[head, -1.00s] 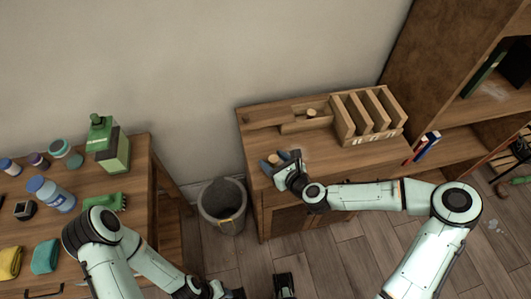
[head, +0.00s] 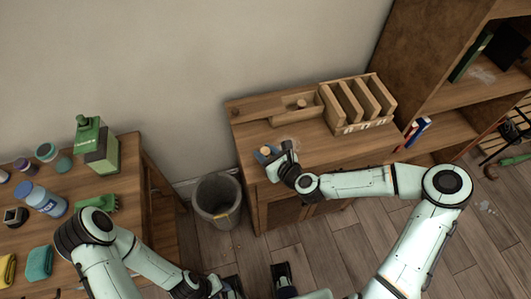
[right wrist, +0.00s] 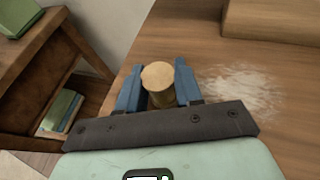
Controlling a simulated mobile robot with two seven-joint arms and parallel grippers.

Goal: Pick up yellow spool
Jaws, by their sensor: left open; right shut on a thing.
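A small spool with a round, tan-yellow top (right wrist: 157,75) stands between the blue fingers of my right gripper (right wrist: 158,92). The fingers press on it from both sides, and its lower part is partly hidden. In the head view the spool's top (head: 266,150) shows at my right gripper (head: 268,153), over the left front part of the wooden cabinet top (head: 320,151). I cannot tell whether it touches the surface. My left gripper (head: 257,284) is low at the bottom edge, open, apart from the spool.
A wooden organizer (head: 352,128) with slots and a shallow tray (head: 285,118) holding a small round piece (head: 301,104) stand at the cabinet's back. A grey bin (head: 217,203) stands between the cabinet and the left table (head: 128,160), which carries bottles and cloths.

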